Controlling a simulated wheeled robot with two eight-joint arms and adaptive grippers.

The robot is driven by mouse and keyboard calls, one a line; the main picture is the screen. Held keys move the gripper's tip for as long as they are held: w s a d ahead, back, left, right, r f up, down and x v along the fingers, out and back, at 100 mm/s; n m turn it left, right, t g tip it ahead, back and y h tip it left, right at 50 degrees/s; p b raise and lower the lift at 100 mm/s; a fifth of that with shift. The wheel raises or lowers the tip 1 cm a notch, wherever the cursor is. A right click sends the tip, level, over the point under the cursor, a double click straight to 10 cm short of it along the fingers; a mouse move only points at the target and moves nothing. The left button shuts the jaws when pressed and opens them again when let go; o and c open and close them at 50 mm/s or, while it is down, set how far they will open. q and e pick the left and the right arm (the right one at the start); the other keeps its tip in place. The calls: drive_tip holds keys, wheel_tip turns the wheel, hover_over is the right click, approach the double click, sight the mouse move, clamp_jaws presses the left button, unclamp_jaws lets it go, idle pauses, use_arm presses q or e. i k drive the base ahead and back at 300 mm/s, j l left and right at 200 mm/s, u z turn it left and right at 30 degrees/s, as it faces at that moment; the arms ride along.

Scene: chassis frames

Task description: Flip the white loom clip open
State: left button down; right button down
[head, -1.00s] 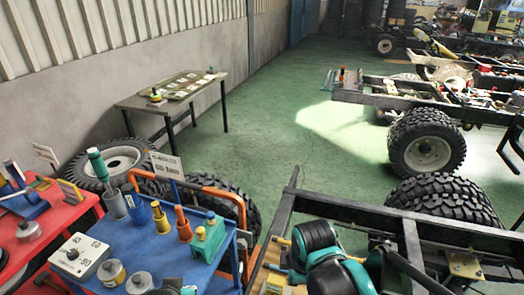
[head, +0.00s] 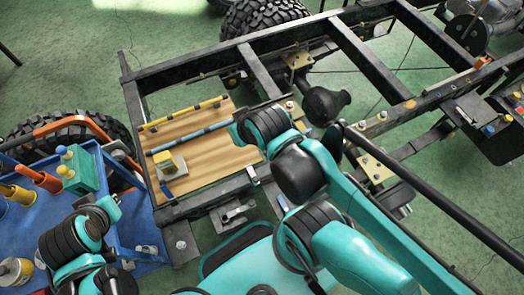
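A wooden board (head: 215,150) lies in the near left corner of the dark chassis frame (head: 185,66). A yellow rod (head: 184,113) and a blue rod (head: 193,138) run across it. A small yellow block on a pale base (head: 171,163) sits beside the blue rod; I cannot tell whether it includes the white loom clip.
Dark crossbars and a long dark bar (head: 440,205) lie at the right.

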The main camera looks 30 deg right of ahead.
sight(254, 178)
drive_tip(key=l+z, duration=0.1)
drive_tip(key=z, duration=0.3)
drive_tip(key=k+l+z, duration=0.15)
drive_tip(key=z, duration=0.25)
drive_tip(key=k+z, duration=0.1)
drive_tip(key=k, duration=0.55)
